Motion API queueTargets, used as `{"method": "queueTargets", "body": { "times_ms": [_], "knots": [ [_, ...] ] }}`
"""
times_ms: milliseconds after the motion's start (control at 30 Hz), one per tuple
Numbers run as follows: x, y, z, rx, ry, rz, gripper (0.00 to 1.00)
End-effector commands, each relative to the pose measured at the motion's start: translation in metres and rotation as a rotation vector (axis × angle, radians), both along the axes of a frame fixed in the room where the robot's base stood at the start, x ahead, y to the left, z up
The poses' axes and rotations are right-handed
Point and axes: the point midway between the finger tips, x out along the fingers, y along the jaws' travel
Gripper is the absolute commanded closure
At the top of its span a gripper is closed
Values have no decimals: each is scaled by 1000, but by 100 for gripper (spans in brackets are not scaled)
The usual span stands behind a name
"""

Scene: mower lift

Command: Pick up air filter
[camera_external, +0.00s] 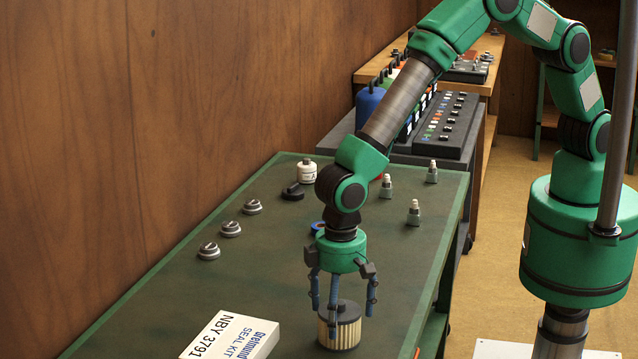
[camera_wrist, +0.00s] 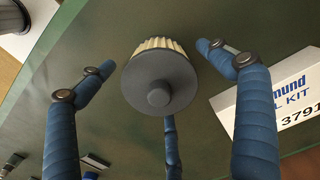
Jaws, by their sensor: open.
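The air filter (camera_external: 341,326) is a short cylinder with pleated cream sides and a dark grey cap with a small knob. It stands upright on the green bench top near the front right edge. In the wrist view the air filter (camera_wrist: 160,82) shows cap-on, between the fingers. My gripper (camera_external: 343,305) is open just above and around the filter, pointing down. In the wrist view my gripper (camera_wrist: 155,85) has two blue fingers spread to either side and a third below. I cannot tell whether any finger touches the filter.
A white seal kit box (camera_external: 232,338) lies left of the filter. Several grey knobs (camera_external: 230,229) stand along the left of the green bench (camera_external: 290,262). A white bottle (camera_external: 307,171), a black part (camera_external: 293,191) and grey fittings (camera_external: 414,213) stand farther back. A wooden wall borders the left.

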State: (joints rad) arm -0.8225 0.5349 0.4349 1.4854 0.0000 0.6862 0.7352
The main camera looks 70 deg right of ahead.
Motion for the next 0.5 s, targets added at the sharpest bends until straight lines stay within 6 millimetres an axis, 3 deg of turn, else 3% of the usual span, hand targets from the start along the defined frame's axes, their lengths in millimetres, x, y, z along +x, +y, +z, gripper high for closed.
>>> {"method": "queueTargets", "body": {
  "times_ms": [167,400,500],
  "knots": [
    [0,0,0,0,0,0,9],
    [0,0,0,0,0,0,57],
    [0,0,0,0,0,0,60]
  ]
}}
